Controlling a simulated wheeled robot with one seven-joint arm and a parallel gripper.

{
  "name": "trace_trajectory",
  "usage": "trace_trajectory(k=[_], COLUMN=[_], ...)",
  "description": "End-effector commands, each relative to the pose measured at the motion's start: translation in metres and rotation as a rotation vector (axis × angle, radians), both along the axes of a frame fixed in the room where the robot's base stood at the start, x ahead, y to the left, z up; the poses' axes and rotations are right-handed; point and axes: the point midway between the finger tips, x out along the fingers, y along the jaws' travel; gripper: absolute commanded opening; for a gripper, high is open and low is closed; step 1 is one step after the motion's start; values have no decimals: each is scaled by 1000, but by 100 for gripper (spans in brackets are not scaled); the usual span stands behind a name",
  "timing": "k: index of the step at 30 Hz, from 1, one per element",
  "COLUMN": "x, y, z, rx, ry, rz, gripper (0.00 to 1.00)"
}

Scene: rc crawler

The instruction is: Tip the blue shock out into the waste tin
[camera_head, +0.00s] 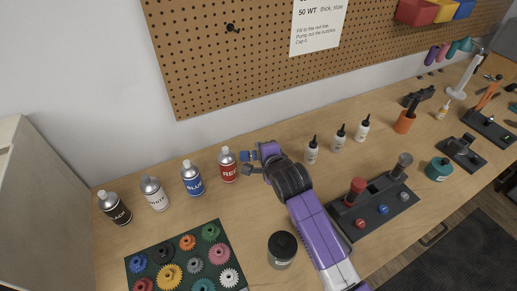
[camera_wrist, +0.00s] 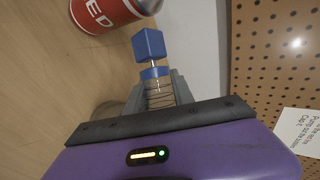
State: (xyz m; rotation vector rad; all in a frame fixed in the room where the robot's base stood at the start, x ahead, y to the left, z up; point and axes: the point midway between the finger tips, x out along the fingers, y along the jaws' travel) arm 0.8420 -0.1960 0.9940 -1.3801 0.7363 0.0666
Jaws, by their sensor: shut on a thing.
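My gripper (camera_wrist: 160,95) is shut on the blue shock (camera_wrist: 155,73). In the wrist view the shock shows a square blue end, a blue collar and a spring held between the grey jaws; its lower part is hidden. In the head view my gripper is over the back of the bench, just right of the red can. A round, dark-topped container (camera_head: 282,248) stands at the front, left of my forearm; it may be the waste tin, but I cannot tell. A black stand (camera_head: 345,217) right of my arm holds a red-topped shock (camera_head: 357,187) and a grey-topped one (camera_head: 404,162).
Black, white, blue (camera_head: 192,180) and red (camera_head: 228,166) spray cans stand left of my gripper. A green mat (camera_head: 190,239) of gears lies front left. Several small bottles (camera_head: 338,139) stand to the right. A pegboard (camera_head: 220,60) rises behind.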

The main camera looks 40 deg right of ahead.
Motion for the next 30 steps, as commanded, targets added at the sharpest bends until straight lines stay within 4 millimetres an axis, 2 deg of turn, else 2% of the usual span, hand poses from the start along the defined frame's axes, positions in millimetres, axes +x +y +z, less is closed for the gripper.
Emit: trace_trajectory(k=[3,16,30], x=[-2,-22,-24], y=[-2,-22,-24], z=[14,41,43], rx=[-76,-505,-541], ry=[73,509,547], rz=[2,1,0], gripper=[0,0,0])
